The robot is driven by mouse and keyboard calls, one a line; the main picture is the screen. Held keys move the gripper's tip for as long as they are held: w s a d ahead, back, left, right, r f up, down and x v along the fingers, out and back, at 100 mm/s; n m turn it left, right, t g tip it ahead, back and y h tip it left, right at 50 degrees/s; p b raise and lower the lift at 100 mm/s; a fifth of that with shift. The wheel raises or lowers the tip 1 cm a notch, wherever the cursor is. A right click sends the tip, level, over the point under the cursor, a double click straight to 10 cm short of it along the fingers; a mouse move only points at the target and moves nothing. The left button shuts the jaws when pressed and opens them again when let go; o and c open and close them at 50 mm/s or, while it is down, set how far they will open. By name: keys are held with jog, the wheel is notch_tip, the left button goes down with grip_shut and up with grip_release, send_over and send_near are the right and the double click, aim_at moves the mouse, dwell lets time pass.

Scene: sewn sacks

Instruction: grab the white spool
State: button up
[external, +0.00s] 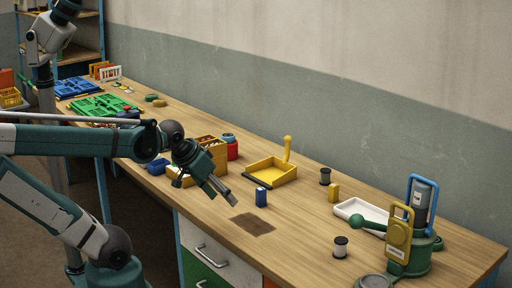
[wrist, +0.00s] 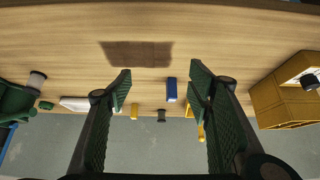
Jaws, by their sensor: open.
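The white spool (external: 340,247), with dark ends, stands upright near the front edge of the bench at the right, beside the green machine. It also shows in the wrist view at the far left (wrist: 37,81). My gripper (external: 225,192) is open and empty above the bench, well to the left of the spool and near the dark brown patch (external: 252,224). In the wrist view, the spool lies outside the fingers (wrist: 160,72), beyond the left one. A black spool (external: 325,176) stands further back, also seen in the wrist view (wrist: 161,116).
A green machine (external: 421,256) with blue and yellow handles stands at the right end, by a white tray (external: 350,209). A blue block (external: 261,197), a yellow block (external: 334,192) and a yellow pan (external: 258,178) lie mid-bench.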

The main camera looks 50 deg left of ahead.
jog(key=shift+c, duration=0.7)
jog(key=w+d+r+n+g+p, duration=0.2)
jog(key=w+d+r+n+p, duration=0.1)
jog(key=w+d+r+p, duration=0.3)
jog(key=n+g+p, duration=0.5)
jog(key=n+p, duration=0.5)
jog(key=p, duration=0.7)
send_over(341, 240)
jog(key=a, duration=0.1)
jog(key=f, duration=0.5)
jog(key=shift+w+a+f, duration=0.2)
jog(key=shift+w+f, duration=0.05)
jog(key=shift+f, duration=0.05)
jog(key=shift+s+d+f, duration=0.15)
jog(key=shift+d+f, duration=0.35)
jog(key=shift+d, duration=0.1)
